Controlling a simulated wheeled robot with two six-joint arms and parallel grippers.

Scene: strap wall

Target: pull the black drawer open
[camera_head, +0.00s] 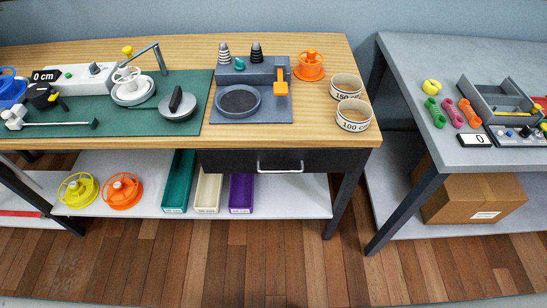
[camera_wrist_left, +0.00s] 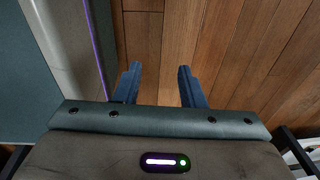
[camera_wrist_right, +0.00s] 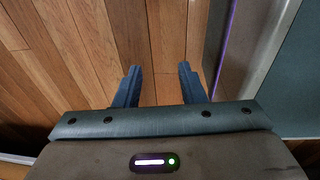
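The black drawer (camera_head: 235,161) sits under the right part of the wooden table (camera_head: 330,62), and its front looks flush with the table's edge. A light metal bar handle (camera_head: 280,168) is on its front. Neither of my grippers shows in the head view. My left gripper (camera_wrist_left: 157,86) is open and empty over the wooden floor in the left wrist view. My right gripper (camera_wrist_right: 159,87) is open and empty over the floor in the right wrist view.
Below the drawer, a shelf (camera_head: 290,195) holds green (camera_head: 178,182), cream (camera_head: 208,193) and purple (camera_head: 241,193) bins. A table leg (camera_head: 345,195) stands right of the drawer. A grey table (camera_head: 420,60) stands further right. The floor (camera_head: 200,260) in front is clear.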

